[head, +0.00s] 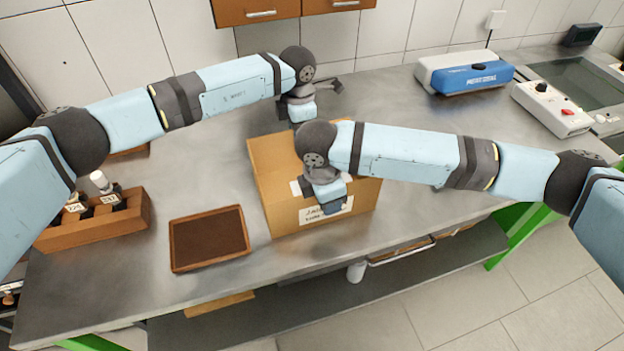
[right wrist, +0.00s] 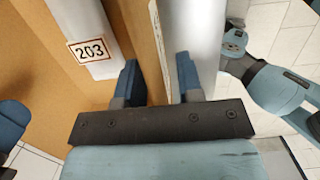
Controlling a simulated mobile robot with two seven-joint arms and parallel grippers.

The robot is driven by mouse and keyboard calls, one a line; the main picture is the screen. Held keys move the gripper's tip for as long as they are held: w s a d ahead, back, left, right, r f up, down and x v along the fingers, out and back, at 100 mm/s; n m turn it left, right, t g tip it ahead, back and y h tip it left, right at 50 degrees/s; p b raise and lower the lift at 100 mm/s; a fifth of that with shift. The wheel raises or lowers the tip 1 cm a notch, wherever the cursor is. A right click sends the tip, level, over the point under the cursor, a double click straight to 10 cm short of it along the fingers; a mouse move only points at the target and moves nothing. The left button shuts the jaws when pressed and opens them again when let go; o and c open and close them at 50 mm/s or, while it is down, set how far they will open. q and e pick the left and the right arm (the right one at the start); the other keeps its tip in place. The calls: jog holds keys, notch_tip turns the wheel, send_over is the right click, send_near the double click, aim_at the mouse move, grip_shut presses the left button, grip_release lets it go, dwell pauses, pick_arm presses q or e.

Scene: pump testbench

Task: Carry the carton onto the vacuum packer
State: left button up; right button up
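The brown carton (head: 272,190) stands on the steel bench at the middle, with a white label on its near side. My right gripper (head: 333,203) is at the carton's near side. In the right wrist view its two blue fingers (right wrist: 160,82) stand apart on either side of a cardboard wall (right wrist: 150,45); firm contact is not clear. My left gripper (head: 302,122) is at the carton's far side, its fingertips largely hidden. A blue and white machine (head: 465,76) stands at the back right; I cannot tell whether it is the vacuum packer.
A white control box (head: 552,107) with a red button stands right of it, near a dark flat panel (head: 575,82). A brown tray (head: 208,238) and a wooden rack (head: 95,222) with bottles lie left of the carton. The bench between carton and machine is partly clear under my right arm.

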pick_arm(q)
grip_shut()
pick_arm(e)
grip_shut()
pick_arm(q)
jog(key=shift+r, duration=0.15)
pick_arm(e)
jog(key=shift+r, duration=0.15)
